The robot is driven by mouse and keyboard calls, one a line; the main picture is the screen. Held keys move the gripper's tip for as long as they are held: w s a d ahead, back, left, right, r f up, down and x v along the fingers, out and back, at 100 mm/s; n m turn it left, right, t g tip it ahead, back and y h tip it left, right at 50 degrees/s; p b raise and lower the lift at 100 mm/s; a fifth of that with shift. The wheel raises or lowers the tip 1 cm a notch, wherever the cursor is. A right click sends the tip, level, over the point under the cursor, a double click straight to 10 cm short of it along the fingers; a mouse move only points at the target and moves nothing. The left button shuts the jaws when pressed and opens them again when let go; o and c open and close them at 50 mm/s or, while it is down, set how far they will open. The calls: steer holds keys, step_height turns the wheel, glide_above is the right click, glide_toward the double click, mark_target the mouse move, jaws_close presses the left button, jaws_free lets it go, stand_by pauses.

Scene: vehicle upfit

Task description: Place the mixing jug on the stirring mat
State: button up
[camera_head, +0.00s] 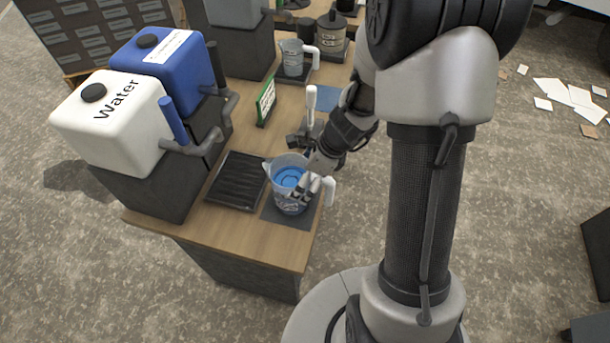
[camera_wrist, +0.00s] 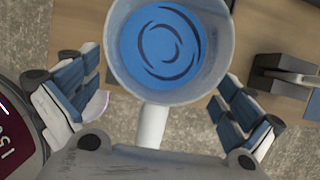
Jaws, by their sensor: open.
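The mixing jug (camera_head: 283,193) is a clear grey jug with blue liquid and a white handle (camera_head: 329,190). It appears upright on a dark square mat (camera_head: 284,217) near the bench's front end. I cannot tell whether this dark mat or the flat blue mat (camera_head: 328,98) farther back is the stirring mat. My gripper (camera_head: 310,187) is open at the jug's handle side. In the wrist view, the jug (camera_wrist: 223,62) shows from above, with darker rings in the liquid. My open fingers (camera_wrist: 158,100) stand either side of the handle (camera_wrist: 151,126), with visible gaps.
A black ribbed tray (camera_head: 237,181) lies left of the jug. White (camera_head: 110,120) and blue (camera_head: 165,60) tanks with taps stand beyond it. A green-edged sign (camera_head: 266,102) and another jug (camera_head: 292,60) stand farther back. The bench edge is close in front.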

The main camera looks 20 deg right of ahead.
steer(key=p+v, duration=0.5)
steer(key=v, duration=0.7)
steer(key=shift+r, duration=0.1)
steer(key=s+a+r+n+h, duration=0.1)
steer(key=s+a+r+n, duration=0.2)
steer(key=r+n, duration=0.3)
steer(key=s+a+r+n, duration=0.3)
steer(key=r+n, duration=0.3)
steer(key=s+r+n+t+h, duration=0.2)
steer(key=s+r+n, duration=0.4)
steer(key=s+n, duration=0.4)
steer(key=n, duration=0.3)
steer(key=shift+s+a+h, duration=0.3)
step_height(320, 180, down, 6)
steer(key=b, duration=0.5)
steer(key=shift+r+b, duration=0.15)
steer(key=shift+b, duration=0.15)
